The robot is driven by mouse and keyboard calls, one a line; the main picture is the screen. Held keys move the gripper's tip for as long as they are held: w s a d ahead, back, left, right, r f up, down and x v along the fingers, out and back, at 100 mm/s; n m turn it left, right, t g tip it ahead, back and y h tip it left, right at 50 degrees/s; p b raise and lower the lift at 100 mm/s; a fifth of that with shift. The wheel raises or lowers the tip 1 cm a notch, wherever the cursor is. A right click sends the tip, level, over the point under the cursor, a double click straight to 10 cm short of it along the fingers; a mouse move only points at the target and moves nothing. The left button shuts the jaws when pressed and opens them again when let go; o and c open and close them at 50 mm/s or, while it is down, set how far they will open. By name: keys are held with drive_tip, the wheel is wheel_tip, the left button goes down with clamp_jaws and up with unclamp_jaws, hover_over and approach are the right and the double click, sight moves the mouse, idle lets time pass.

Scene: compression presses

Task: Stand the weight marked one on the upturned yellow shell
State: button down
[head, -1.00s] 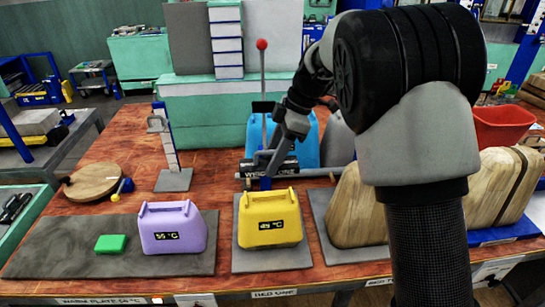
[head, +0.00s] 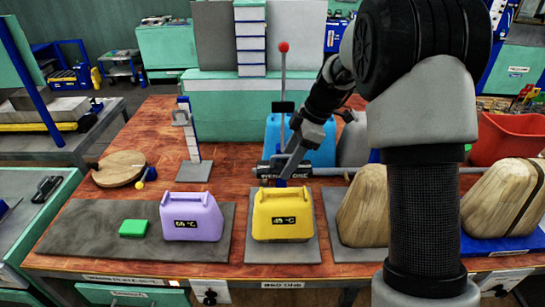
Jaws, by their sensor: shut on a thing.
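My gripper (head: 288,170) reaches down from the upper right and is shut on the weight. The fingertips are small and partly hidden, and I cannot tell whether the weight touches the shell.
A lever with a red knob (head: 284,48) rises behind the weight, before a blue shell (head: 315,150). A purple shell (head: 192,222) and green block (head: 133,228) lie left. Wooden shells (head: 364,210) stand right. A grey bar runs behind them.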

drive_tip(key=shift+f+b, duration=0.75)
drive_tip(key=shift+f, duration=2.2)
drive_tip(key=shift+f+b, duration=0.35)
drive_tip(key=shift+b, duration=0.2)
drive_tip(key=shift+f+b, duration=0.7)
drive_tip(key=shift+b, duration=0.05)
drive_tip(key=c, duration=1.1)
unclamp_jaws()
drive_tip(key=shift+o, duration=1)
drive_tip(key=shift+s+d+f, duration=0.1)
drive_tip(key=shift+f, duration=0.05)
drive_tip(key=v, duration=1.6)
drive_tip(key=shift+v, duration=0.8)
